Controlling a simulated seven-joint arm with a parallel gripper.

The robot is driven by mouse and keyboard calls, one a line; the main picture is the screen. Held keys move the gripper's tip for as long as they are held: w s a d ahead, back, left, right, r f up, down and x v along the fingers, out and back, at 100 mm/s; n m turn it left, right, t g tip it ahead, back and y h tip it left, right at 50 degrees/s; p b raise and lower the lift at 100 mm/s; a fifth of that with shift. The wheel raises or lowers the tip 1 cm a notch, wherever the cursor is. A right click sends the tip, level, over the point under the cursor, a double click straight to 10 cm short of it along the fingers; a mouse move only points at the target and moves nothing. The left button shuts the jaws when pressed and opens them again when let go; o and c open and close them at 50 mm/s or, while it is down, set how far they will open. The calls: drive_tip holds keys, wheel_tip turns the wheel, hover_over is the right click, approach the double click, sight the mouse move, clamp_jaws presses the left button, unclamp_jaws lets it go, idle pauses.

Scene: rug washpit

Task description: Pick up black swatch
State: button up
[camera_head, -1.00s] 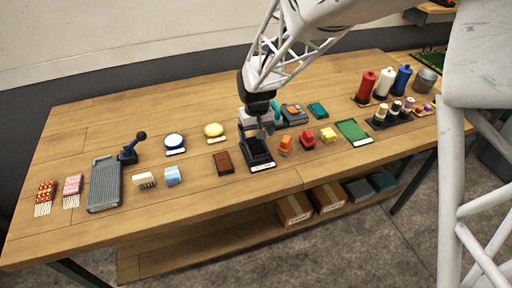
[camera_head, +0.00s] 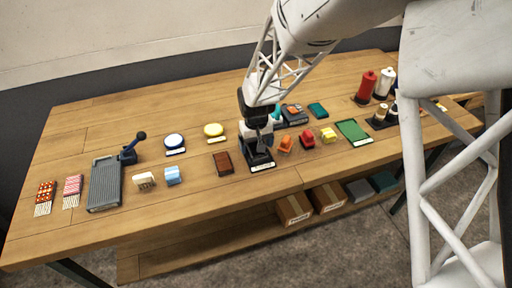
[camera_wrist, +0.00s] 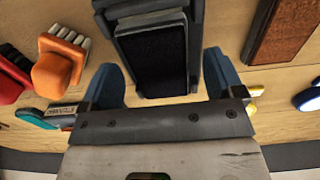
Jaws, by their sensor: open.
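The black swatch (camera_wrist: 152,58) is a dark, textured rectangle lying in a black tray (camera_wrist: 188,62) in the wrist view. In the head view, the black tray (camera_head: 268,159) has a white label at its front edge, and my gripper covers much of it. My gripper (camera_wrist: 164,85) is open, with one blue finger on each side of the tray's near end and nothing between them that looks held. In the head view my gripper (camera_head: 262,146) points down right over the tray. I cannot tell whether the fingers touch the tray.
A brown block (camera_head: 222,163) lies close to the left of the tray. An orange brush (camera_head: 285,144), a red one (camera_head: 307,139) and a yellow one (camera_head: 328,135) stand to its right. A grey device (camera_head: 294,115) sits behind. Bare wood lies in front.

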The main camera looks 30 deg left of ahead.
drive_tip(key=c, duration=1)
drive_tip(key=shift+r, duration=0.15)
drive_tip(key=shift+r, duration=0.85)
drive_tip(key=shift+s+d+r, duration=0.15)
drive_tip(key=shift+r, duration=0.7)
drive_tip(key=s+d, duration=0.3)
drive_tip(key=s, duration=0.1)
drive_tip(key=s+d+r, duration=0.1)
drive_tip(key=s+d, duration=0.6)
drive_tip(key=shift+s+d+r, duration=0.15)
drive_tip(key=shift+s, duration=0.25)
drive_tip(key=shift+w, duration=0.1)
